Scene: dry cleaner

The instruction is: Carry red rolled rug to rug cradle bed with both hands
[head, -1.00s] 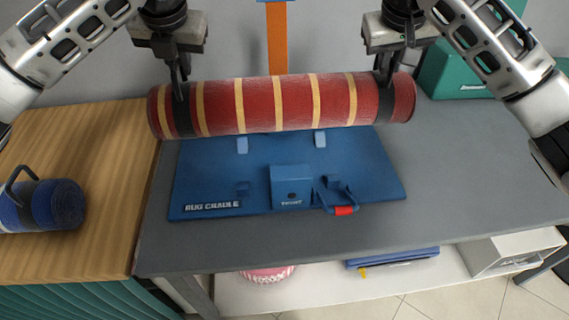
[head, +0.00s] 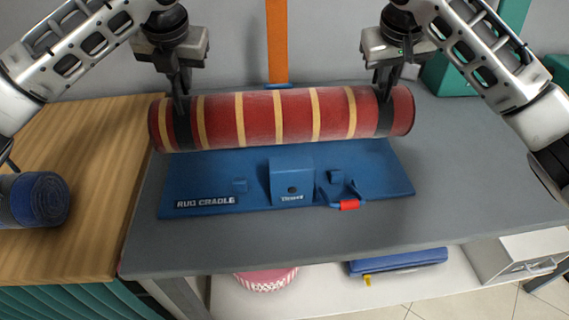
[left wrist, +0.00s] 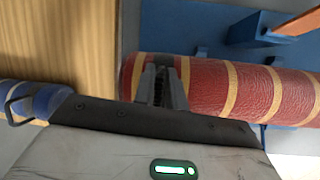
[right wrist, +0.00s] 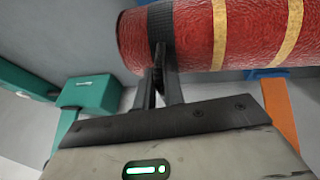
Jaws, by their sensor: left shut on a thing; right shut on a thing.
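The red rolled rug (head: 260,118) has yellow stripes and a dark band near each end. It lies level across the far part of the blue rug cradle bed (head: 190,185) in the head view and hides the cradle's back supports. My left gripper (head: 181,108) is shut on the rug's left dark band, which also shows in the left wrist view (left wrist: 205,90). My right gripper (head: 385,92) is shut on the right dark band, seen in the right wrist view (right wrist: 160,25). I cannot tell whether the rug touches the cradle.
A blue roll (head: 40,198) lies on the wooden counter (head: 95,150) at left. An orange post (head: 277,45) stands behind the rug. A teal box (head: 447,78) sits at the back right. The grey table (head: 480,170) is clear on the right.

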